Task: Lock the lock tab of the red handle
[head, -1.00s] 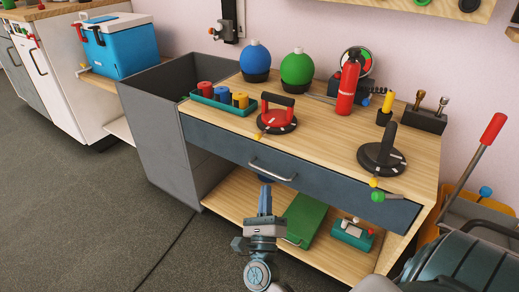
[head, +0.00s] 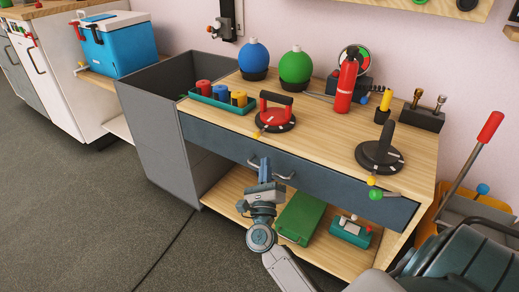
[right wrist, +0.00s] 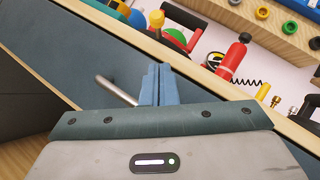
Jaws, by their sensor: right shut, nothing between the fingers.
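The red handle (head: 276,108) stands on a round black base on the wooden worktop, near the front edge. Its lock tab (head: 257,134) ends in a small yellow-orange knob that sticks out towards the front edge. In the right wrist view the yellow knob (right wrist: 157,18) lies beyond the fingertips, with the red handle (right wrist: 190,18) partly cut off by the top edge. My right gripper (head: 265,163) is shut and empty in front of the drawer, below the knob and apart from it. Its fingers (right wrist: 160,70) are together in the wrist view. My left gripper is not in view.
A grey drawer with a metal bar handle (right wrist: 117,90) is close beside the fingers. A black-handled device (head: 380,155) stands to the right on the worktop. A teal tray (head: 222,103) with coloured pieces is to the left. A green case (head: 300,218) lies on the lower shelf.

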